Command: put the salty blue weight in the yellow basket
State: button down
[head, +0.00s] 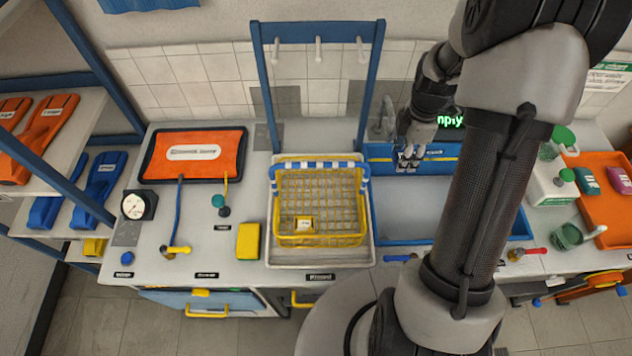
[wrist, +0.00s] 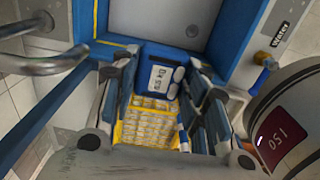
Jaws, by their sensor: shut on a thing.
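The yellow wire basket (head: 322,240) stands upright on a pale tray in the middle of the counter in the head view. Its handle has blue and white bands. My gripper (head: 408,160) is to the right of and behind the basket, over the back of the blue-rimmed sink. In the wrist view, my gripper (wrist: 160,95) has a blue weight (wrist: 157,76) marked 0.5 KG between its fingers, and is shut on it. Salt is not clear.
The blue-rimmed sink (head: 405,224) lies right of the basket. A blue rack (head: 256,90) with white pegs stands behind it. A yellow block (head: 248,241) is left of the tray. An orange tray (head: 597,190) and green-topped containers are at the right.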

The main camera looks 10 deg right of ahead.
jog(key=w+a+b, duration=0.2)
jog(key=w+a, duration=0.1)
jog(key=a, duration=1.5)
jog(key=b, duration=0.2)
send_over(332, 187)
notch_tip(332, 187, down, 8)
jog(key=shift+r, duration=0.1)
jog(key=shift+f, duration=2.05)
jog(key=shift+b, duration=0.35)
jog(key=shift+f, duration=0.2)
jog(key=c, duration=1.2)
grip_release()
notch_tip(332, 187, up, 12)
jog(key=p, duration=0.3)
jog(key=shift+r, duration=0.2)
